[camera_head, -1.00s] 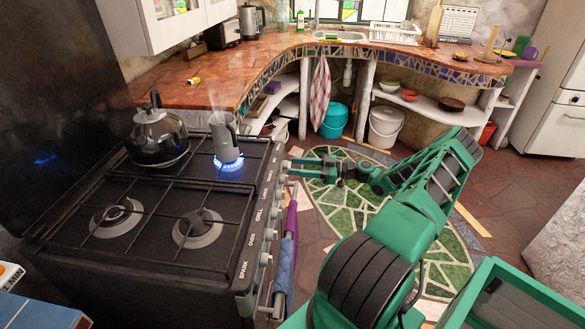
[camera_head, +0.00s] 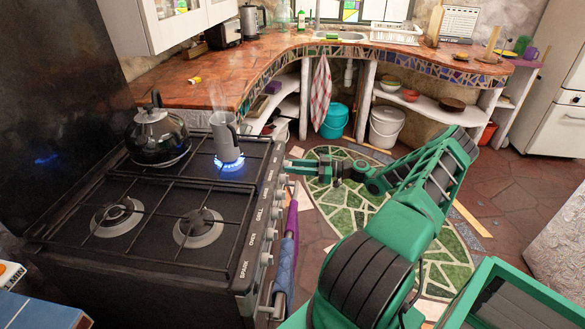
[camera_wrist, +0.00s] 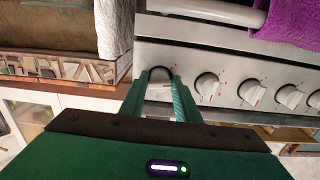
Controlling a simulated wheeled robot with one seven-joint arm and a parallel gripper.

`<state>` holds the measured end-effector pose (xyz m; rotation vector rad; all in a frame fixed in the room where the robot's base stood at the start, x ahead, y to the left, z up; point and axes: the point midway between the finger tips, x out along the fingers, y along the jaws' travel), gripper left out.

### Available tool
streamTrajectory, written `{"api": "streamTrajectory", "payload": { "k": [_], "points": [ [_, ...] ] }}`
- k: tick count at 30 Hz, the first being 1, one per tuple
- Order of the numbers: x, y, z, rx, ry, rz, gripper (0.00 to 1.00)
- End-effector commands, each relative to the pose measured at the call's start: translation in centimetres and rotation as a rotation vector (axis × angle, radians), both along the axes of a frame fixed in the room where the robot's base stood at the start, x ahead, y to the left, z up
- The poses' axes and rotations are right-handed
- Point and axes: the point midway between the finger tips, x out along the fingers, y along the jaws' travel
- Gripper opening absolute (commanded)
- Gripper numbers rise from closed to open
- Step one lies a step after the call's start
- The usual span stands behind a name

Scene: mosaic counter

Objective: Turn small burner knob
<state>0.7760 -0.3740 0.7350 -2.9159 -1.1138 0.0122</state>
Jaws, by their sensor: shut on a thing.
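The stove (camera_head: 150,225) has a row of knobs along its front panel. In the wrist view my gripper (camera_wrist: 160,78) is shut on the end knob (camera_wrist: 159,91) of that row, one finger on each side. The fingers hide much of this knob. In the head view my gripper (camera_head: 290,164) reaches the far end of the stove front. I cannot read the gripped knob's label.
A kettle (camera_head: 158,134) stands on the far left burner; the front burners are bare. The oven handle carries a purple cloth (camera_head: 292,219) and a blue cloth (camera_head: 284,266). More knobs (camera_wrist: 208,85) sit beside the gripped one. The tiled counter (camera_head: 215,82) lies beyond the stove.

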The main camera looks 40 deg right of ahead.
Motion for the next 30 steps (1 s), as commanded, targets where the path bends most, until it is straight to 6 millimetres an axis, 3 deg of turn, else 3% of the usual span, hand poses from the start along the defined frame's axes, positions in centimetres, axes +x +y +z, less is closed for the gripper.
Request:
{"api": "streamTrajectory", "payload": {
  "k": [8, 30],
  "points": [
    [0.12, -0.22, 0.04, 0.095, 0.088, -0.007, 0.07],
    [0.14, -0.27, 0.15, 0.608, 0.541, -0.011, 0.07]
  ]
}}
